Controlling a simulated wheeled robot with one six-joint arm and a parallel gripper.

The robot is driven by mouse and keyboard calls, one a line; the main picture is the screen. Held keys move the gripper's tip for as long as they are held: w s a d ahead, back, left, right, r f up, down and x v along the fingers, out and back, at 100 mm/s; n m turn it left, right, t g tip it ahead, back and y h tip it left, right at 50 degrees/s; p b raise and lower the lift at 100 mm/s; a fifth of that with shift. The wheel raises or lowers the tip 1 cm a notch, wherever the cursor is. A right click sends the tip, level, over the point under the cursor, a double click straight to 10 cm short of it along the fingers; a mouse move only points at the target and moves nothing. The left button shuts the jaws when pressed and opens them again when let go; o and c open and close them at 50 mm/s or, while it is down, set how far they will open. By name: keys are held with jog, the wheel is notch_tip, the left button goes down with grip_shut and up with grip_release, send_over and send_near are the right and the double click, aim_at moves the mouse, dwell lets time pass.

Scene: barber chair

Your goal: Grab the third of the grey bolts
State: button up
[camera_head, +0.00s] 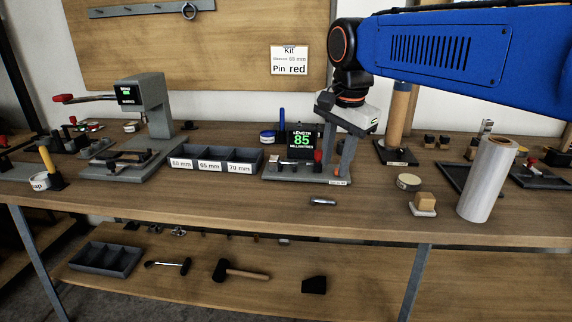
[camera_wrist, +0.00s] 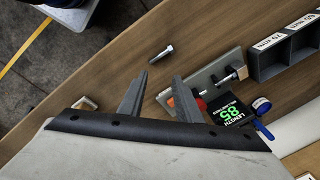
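One grey bolt (camera_head: 322,201) lies on its side on the bare bench top, in front of the length gauge (camera_head: 303,143), whose display reads 85 millimetres. The bolt also shows in the wrist view (camera_wrist: 162,53), just beyond my fingertips and apart from them. My gripper (camera_wrist: 160,76) is open with nothing between its fingers. In the head view my gripper (camera_head: 338,166) points down over the right part of the gauge. No other loose grey bolt can be made out clearly, and the bolt's place in any order cannot be told.
A grey press (camera_head: 150,105) stands further left. The bench front is mostly clear.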

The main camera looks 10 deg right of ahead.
jog(key=w+a+r+m, duration=0.4)
jog(key=w+r+m, duration=0.1)
jog(key=w, duration=0.3)
jog(key=w+a+r+m, duration=0.4)
jog(key=w+a+m, duration=0.1)
jog(key=w, duration=0.2)
send_over(288, 163)
jog(key=s+x, duration=0.2)
jog(key=x, duration=0.9)
jog(key=shift+h, duration=0.3)
jog(key=shift+s+f, duration=0.15)
jog(key=shift+f, duration=2.85)
grip_shut()
